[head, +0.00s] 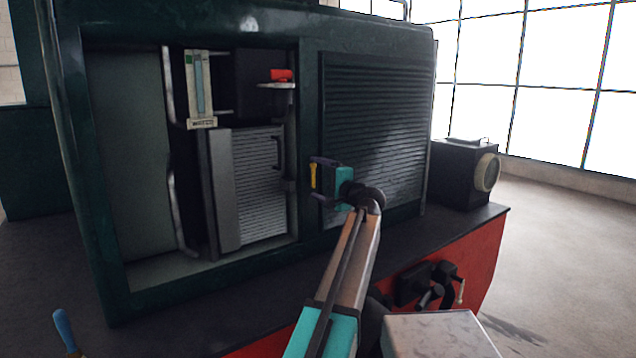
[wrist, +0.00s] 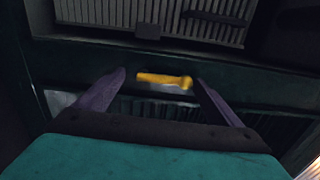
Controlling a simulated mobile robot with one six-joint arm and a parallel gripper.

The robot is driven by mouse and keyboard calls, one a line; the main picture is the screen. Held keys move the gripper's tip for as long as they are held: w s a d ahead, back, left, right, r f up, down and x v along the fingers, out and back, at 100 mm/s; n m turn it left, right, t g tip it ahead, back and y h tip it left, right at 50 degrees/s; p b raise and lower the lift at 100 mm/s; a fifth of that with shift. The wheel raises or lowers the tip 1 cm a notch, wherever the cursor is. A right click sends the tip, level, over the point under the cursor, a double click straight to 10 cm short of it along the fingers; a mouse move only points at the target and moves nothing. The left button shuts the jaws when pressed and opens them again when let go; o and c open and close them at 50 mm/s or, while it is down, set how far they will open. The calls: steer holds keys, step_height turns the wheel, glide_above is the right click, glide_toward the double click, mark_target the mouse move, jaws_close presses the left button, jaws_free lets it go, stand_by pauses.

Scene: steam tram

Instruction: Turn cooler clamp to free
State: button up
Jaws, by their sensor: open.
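A yellow lever, which looks like the cooler clamp (head: 313,176), sits on the dark green post between the open bay and the louvred panel. It also shows in the wrist view (wrist: 160,79), lying across the picture with its thicker knob at the right. The ribbed cooler block (head: 260,185) stands in the bay to the left. My gripper (head: 316,179) is at the post, with its jaws open. In the wrist view my gripper's fingers (wrist: 161,80) stand either side of the lever. I cannot tell whether they touch it.
A red handle (head: 281,75) sits on a small bracket high in the bay, near a pale gauge (head: 201,90). The louvred panel (head: 370,130) is to the right. A black lamp box (head: 463,172) stands on the ledge. A blue-handled item (head: 63,328) is at lower left.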

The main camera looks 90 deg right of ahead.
steer(key=b+v, duration=0.2)
steer(key=v, duration=1.2)
steer(key=shift+d, duration=0.1)
